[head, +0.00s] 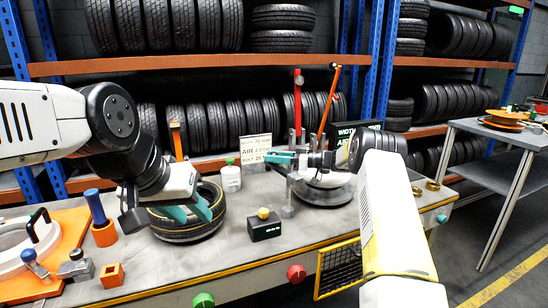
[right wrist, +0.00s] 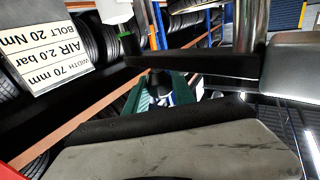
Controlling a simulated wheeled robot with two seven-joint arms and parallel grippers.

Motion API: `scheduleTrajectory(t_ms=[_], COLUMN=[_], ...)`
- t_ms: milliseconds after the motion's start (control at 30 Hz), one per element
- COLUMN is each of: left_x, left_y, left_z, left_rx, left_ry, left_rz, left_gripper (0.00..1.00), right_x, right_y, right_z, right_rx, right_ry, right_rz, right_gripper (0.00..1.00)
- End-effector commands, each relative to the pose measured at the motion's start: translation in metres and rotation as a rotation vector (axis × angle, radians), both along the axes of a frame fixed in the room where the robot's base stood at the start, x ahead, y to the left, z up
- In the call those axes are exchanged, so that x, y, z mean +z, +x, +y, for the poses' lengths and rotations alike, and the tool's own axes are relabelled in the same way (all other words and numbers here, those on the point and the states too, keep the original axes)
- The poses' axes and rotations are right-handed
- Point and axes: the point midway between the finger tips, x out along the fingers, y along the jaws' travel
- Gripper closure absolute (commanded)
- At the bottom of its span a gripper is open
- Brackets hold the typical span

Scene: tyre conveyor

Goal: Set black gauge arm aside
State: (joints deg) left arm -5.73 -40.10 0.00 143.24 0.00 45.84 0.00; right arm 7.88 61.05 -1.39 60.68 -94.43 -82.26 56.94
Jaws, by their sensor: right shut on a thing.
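The black gauge arm (right wrist: 190,68) shows in the right wrist view as a dark bar across the upper middle, by a shiny metal post. My right gripper (right wrist: 165,90) has its teal fingers closed on a dark part at that bar. In the head view my right gripper (head: 280,157) is beside the posts of the round grey wheel stand (head: 322,190); the gauge arm is too small to make out clearly there. My left gripper (head: 196,208) has its teal fingers apart over the tyre (head: 190,233) lying at the left of the bench. Part of the tyre is hidden.
A black box with a yellow knob (head: 264,226) stands mid-bench, with a white bottle (head: 231,178) and a sign (head: 256,148) behind. Blue-handled tools and an orange block (head: 112,275) are at left. Tyre racks fill the back. The front middle of the bench is clear.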

Motion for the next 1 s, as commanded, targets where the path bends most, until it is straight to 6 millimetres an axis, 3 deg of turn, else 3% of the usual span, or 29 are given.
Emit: scheduleTrajectory(t_ms=[667,700,767,1000], left_x=[0.0000,0.0000,0.0000,0.0000], left_y=[0.0000,0.0000,0.0000,0.0000], left_z=[0.0000,0.0000,0.0000,0.0000], left_rx=[0.000,0.000,0.000,0.000], left_ry=[0.000,0.000,0.000,0.000], left_rz=[0.000,0.000,0.000,0.000], left_gripper=[0.64,0.64,0.64,0.64], right_x=[0.0003,0.0003,0.0002,0.0002], right_y=[-0.0035,-0.0035,-0.0034,-0.0034], right_z=[0.0061,0.0061,0.0061,0.0056], right_rx=[0.062,0.062,0.061,0.060], right_ry=[0.003,0.003,0.003,0.002], right_rz=[0.000,0.000,0.000,0.000], right_gripper=[1.00,0.64,0.52,0.49])
